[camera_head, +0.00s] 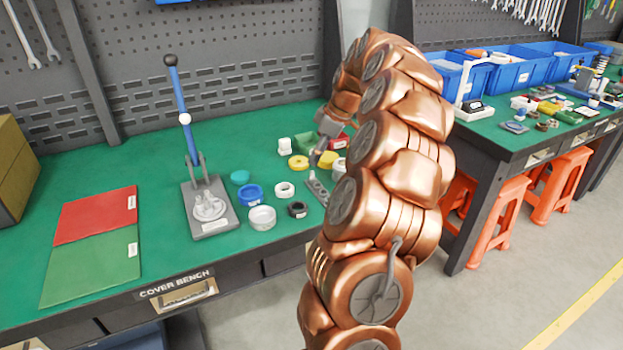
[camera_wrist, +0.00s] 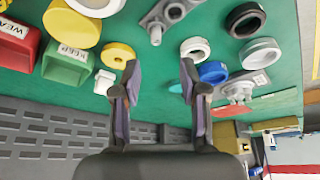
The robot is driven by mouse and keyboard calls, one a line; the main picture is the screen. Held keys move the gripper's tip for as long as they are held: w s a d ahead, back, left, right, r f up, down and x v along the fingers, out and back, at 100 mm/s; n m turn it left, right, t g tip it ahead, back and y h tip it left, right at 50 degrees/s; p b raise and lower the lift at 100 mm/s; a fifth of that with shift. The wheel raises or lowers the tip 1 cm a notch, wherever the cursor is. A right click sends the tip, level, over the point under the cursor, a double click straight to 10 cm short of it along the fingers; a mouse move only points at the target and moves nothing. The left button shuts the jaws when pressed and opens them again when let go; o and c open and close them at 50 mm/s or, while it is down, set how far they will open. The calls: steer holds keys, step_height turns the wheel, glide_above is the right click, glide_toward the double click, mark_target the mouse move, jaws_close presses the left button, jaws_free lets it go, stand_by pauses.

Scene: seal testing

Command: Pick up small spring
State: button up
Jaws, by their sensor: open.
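I cannot make out a small spring for certain in either view. In the head view my gripper (camera_head: 325,138) is partly hidden by my copper arm, over the back right of the cover bench (camera_head: 130,170). A grey plate with upright pegs (camera_wrist: 160,16) lies beyond the fingertips; it also shows in the head view (camera_head: 316,187), partly hidden by my arm.
A lever press (camera_head: 208,205) stands left of several rings. Red (camera_head: 95,215) and green (camera_head: 95,268) mats lie further left. In the wrist view, red WEAR (camera_wrist: 17,45) and green KEEP (camera_wrist: 66,66) bins sit at left, near a yellow ring (camera_wrist: 118,52) and white block (camera_wrist: 104,82).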

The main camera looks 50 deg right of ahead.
mark_target(312, 172)
steer(key=x, duration=0.5)
steer(key=shift+s+d+f, duration=0.15)
steer(key=shift+s+d, duration=0.2)
steer(key=shift+d, duration=0.05)
steer(key=shift+w+f, duration=0.2)
steer(key=shift+f, duration=0.3)
jaws_close()
